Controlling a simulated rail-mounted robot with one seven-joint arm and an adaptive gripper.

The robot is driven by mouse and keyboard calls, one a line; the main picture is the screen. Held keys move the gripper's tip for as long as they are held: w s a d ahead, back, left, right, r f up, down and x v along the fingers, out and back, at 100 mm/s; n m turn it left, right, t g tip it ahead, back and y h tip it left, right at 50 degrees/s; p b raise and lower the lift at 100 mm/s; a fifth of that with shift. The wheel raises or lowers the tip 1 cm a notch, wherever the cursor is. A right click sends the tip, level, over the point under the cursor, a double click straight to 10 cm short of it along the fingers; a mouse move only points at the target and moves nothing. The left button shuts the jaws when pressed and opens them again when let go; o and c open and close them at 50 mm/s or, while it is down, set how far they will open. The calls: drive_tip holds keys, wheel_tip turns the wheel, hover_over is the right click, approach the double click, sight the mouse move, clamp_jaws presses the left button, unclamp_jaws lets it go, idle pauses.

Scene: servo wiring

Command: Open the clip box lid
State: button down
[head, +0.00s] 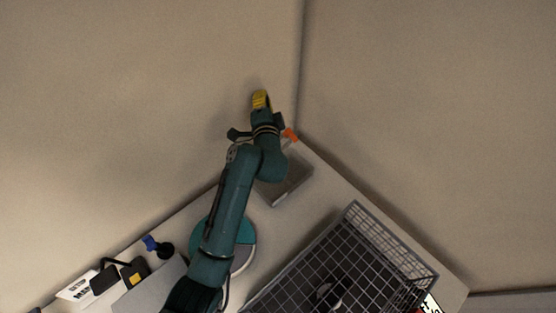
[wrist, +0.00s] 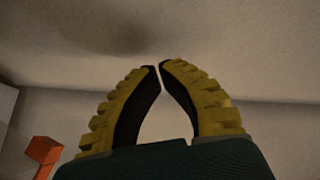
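My gripper (head: 261,99) is at the far end of my arm, beyond the back corner of the table in the head view. In the wrist view its yellow ribbed fingers (wrist: 159,67) curve together, with the tips almost touching and nothing between them. A flat grey box (head: 290,186) lies on the table near the back corner, partly hidden under my arm. It may be the clip box, but I cannot tell for sure, nor whether its lid is open or shut. My gripper is apart from it, farther back.
A small orange object (head: 290,134) is at the table's back corner; an orange piece shows in the wrist view (wrist: 43,150). A dark wire basket (head: 397,243) stands at right. A teal and white round item (head: 245,233) is by my arm. Plain walls enclose the corner.

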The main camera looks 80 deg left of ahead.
drive_tip(key=s+d+f+m+t+h+b, duration=0.1)
drive_tip(key=s+d+f+m+t+h, duration=0.15)
drive_tip(key=d+f+m+t, duration=0.65)
drive_tip(key=s+d+f+m+t+h+b, duration=0.1)
drive_tip(key=s+d+f+m+t+h, duration=0.15)
drive_tip(key=d+f+m, duration=0.7)
drive_tip(key=w+a+r+n, duration=0.3)
drive_tip(key=w+a+r, duration=0.3)
drive_tip(key=shift+w+a+r, duration=0.15)
drive_tip(key=shift+w+r, duration=0.1)
drive_tip(key=shift+r, duration=0.05)
drive_tip(key=shift+r, duration=0.1)
